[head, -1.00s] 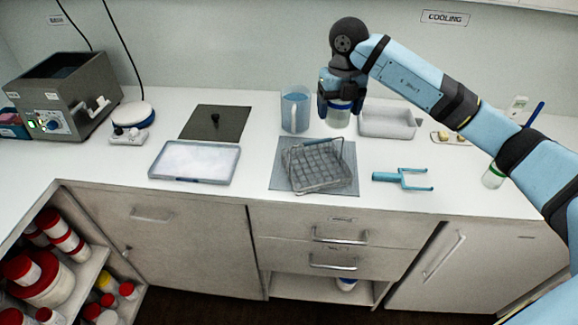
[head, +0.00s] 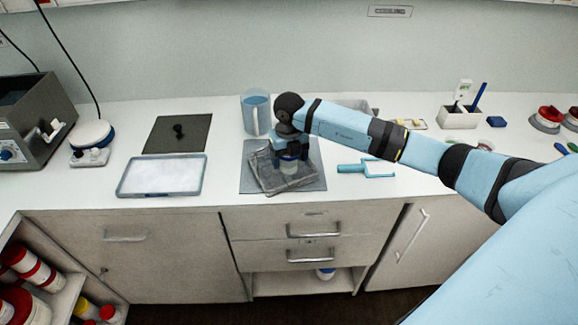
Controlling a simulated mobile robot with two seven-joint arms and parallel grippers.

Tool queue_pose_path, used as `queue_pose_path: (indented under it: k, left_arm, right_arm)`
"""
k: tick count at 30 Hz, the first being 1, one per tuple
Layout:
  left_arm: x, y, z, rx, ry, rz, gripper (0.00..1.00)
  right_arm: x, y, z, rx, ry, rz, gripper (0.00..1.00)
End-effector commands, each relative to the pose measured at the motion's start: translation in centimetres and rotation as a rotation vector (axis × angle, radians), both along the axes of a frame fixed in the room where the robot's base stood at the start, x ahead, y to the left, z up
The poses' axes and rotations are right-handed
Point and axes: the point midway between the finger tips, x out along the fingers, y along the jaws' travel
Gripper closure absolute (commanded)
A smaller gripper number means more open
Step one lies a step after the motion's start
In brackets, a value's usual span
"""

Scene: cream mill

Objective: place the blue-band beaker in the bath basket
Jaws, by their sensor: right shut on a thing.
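The bath basket (head: 262,180) is a grey wire basket on a blue-grey mat (head: 316,184) on the counter. My right gripper (head: 290,158) is over the right part of the basket and shut on the blue-band beaker (head: 289,169), a clear vessel hanging upright below the fingers. The gripper hides the beaker's upper part and some of the basket. I cannot tell whether the beaker touches the basket floor. My left gripper is not in view.
A blue jug (head: 256,115) stands just behind the basket. A light blue fork-like tool (head: 367,169) lies to its right, and a white-filled tray (head: 160,175) to its left. A dark lid plate (head: 178,134) and a grey bath (head: 35,120) are farther left.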

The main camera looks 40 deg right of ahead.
Motion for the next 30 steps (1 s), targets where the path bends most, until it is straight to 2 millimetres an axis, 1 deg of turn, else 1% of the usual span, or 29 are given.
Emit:
queue_pose_path:
  k: [5, 9, 11, 22, 23, 24, 26, 30]
  left_arm:
    - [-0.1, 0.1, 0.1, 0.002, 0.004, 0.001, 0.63]
    - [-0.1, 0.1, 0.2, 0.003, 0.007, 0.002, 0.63]
    - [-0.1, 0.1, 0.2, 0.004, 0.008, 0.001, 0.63]
    - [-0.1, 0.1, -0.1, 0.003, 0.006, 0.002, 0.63]
    - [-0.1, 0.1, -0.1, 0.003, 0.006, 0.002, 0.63]
    - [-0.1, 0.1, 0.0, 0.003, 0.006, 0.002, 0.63]
    - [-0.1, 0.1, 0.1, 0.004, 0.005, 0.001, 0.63]
    - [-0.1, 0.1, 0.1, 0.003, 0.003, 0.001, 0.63]
  right_arm:
    - [0.0, 0.0, -1.4, 0.0, 0.001, 0.0, 0.51]
    - [-0.1, 0.0, -3.6, 0.0, 0.002, -0.001, 0.51]
    - [0.0, 0.0, -4.2, 0.0, 0.0, 0.0, 0.51]
    - [0.0, 0.0, -4.8, 0.0, -0.002, 0.0, 0.51]
    - [0.0, 0.0, -4.8, 0.0, -0.002, 0.0, 0.23]
    - [0.0, 0.0, -4.7, 0.0, -0.002, 0.0, 0.13]
    - [0.0, 0.0, -4.7, 0.0, -0.001, 0.0, 0.0]
    - [0.0, 0.0, -4.7, 0.0, -0.001, 0.0, 0.0]
